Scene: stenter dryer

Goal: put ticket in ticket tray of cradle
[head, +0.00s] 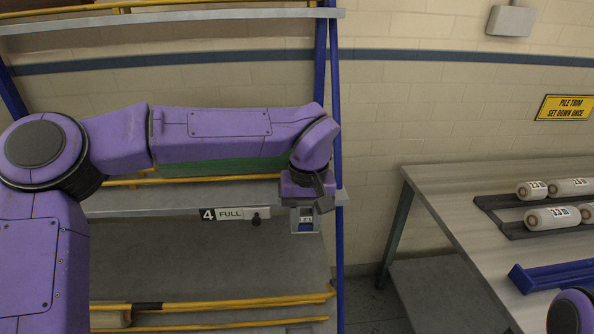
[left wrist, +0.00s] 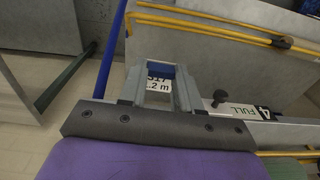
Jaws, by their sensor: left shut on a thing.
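My left gripper (head: 305,228) points down at the right end of the shelf rack, shut on a small white ticket with dark print (head: 306,219). In the left wrist view the ticket (left wrist: 158,84) sits between the two grey fingers (left wrist: 159,88), with a blue edge at its top; part of its print is hidden. The dark cradle rails (head: 487,203) lie on the table at the right, bearing white rolls. A blue angled piece (head: 550,276) lies nearer on that table; I cannot tell whether it is the ticket tray. My right gripper is out of view.
The rack has blue posts (head: 338,150), yellow bars (head: 230,304) and a shelf label "4 FULL" (head: 230,214) with a dark knob beside it. The grey table (head: 440,190) stands right of the rack across a gap. Its left part is clear. A yellow sign (head: 567,107) hangs above.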

